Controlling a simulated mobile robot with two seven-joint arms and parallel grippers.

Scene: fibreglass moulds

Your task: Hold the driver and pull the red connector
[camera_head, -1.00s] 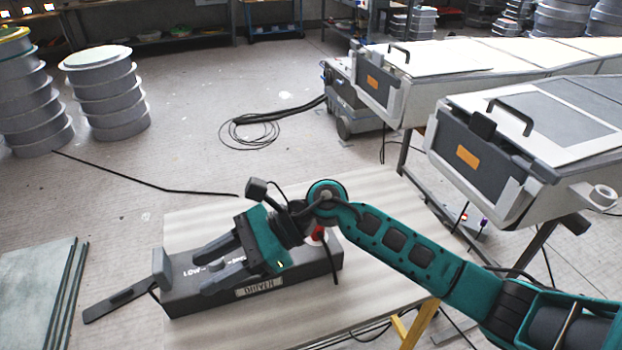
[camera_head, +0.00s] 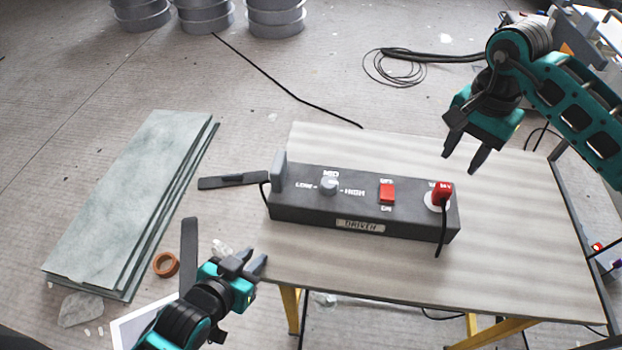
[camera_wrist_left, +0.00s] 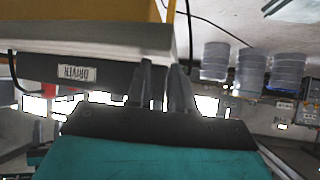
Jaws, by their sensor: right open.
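The driver (camera_head: 310,207) is a long dark grey box on the table, with a label, a grey knob (camera_head: 328,186) and a red switch (camera_head: 387,193). It also shows upside down in the left wrist view (camera_wrist_left: 110,73). The red connector (camera_head: 441,193) sits in the white round socket at the driver's right end, with a black cable hanging over the front. My right gripper (camera_head: 462,165) is open and empty above the table, behind and right of the connector. My left gripper (camera_head: 255,264) is near the table's front left corner, apart from the driver; its finger gap is unclear.
The table (camera_head: 510,250) is clear to the right of the driver. Stacked greenish panels (camera_head: 130,200) and an orange ring (camera_head: 166,264) lie on the floor at left. Grey drums (camera_head: 205,14) stand behind.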

